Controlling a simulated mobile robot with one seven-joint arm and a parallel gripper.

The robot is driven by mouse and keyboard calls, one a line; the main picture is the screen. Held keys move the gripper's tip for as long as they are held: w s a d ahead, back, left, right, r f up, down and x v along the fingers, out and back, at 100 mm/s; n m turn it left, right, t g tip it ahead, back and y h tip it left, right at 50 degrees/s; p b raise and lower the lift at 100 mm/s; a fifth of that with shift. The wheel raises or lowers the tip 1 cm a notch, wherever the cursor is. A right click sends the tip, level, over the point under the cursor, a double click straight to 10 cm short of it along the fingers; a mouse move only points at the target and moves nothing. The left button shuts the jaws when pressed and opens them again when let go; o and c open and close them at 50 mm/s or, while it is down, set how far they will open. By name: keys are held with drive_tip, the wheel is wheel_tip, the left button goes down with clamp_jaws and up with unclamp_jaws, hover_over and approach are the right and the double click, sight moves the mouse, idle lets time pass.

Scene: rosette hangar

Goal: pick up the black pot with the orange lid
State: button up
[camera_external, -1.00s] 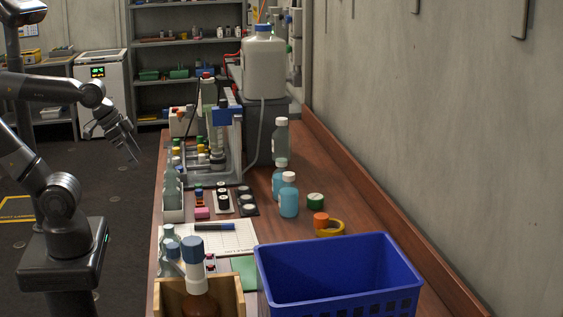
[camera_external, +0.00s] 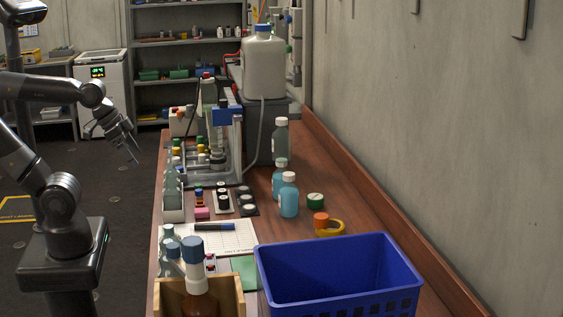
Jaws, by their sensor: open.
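My gripper (camera_external: 135,152) is open and empty, in the air left of the bench, well away from the pot.
A blue crate (camera_external: 338,249) fills the front right of the bench. Blue bottles (camera_external: 289,197) and a green-lidded pot (camera_external: 315,200) stand behind the orange lid. A wooden box (camera_external: 228,295) holds bottles in front. The wall (camera_external: 420,130) bounds the right side.

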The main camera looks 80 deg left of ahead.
drive_tip(key=w+d+r+m, duration=0.15)
drive_tip(key=w+d, duration=0.25)
drive_tip(key=w, duration=0.8)
drive_tip(key=w+d+r+m, duration=0.1)
drive_tip(key=w+d+m, duration=0.25)
drive_tip(key=w, duration=0.95)
drive_tip(key=w+d+f+h, duration=0.1)
drive_tip(key=w+d+f, duration=0.3)
drive_tip(key=w+f, duration=0.3)
drive_tip(key=w+d+f+m+h, duration=0.1)
drive_tip(key=w+d+f, duration=0.4)
drive_tip(key=w, duration=0.7)
drive_tip(key=w+d+f+h, duration=0.1)
drive_tip(key=w+d+f, duration=0.4)
drive_tip(key=w+f, duration=0.4)
drive_tip(key=shift+w+f+m+h, duration=0.15)
drive_tip(key=shift+w+f+m, duration=0.05)
drive_tip(key=shift+w, duration=0.25)
drive_tip(key=shift+w+f+m+h, duration=0.15)
drive_tip(key=shift+w+m, duration=0.05)
drive_tip(key=shift+w, duration=0.2)
drive_tip(key=shift+a+x, duration=0.15)
drive_tip(key=shift+x, duration=1.15)
drive_tip(key=shift+a+x, duration=0.1)
drive_tip(key=shift+x, duration=1.15)
drive_tip(key=shift+f, duration=0.1)
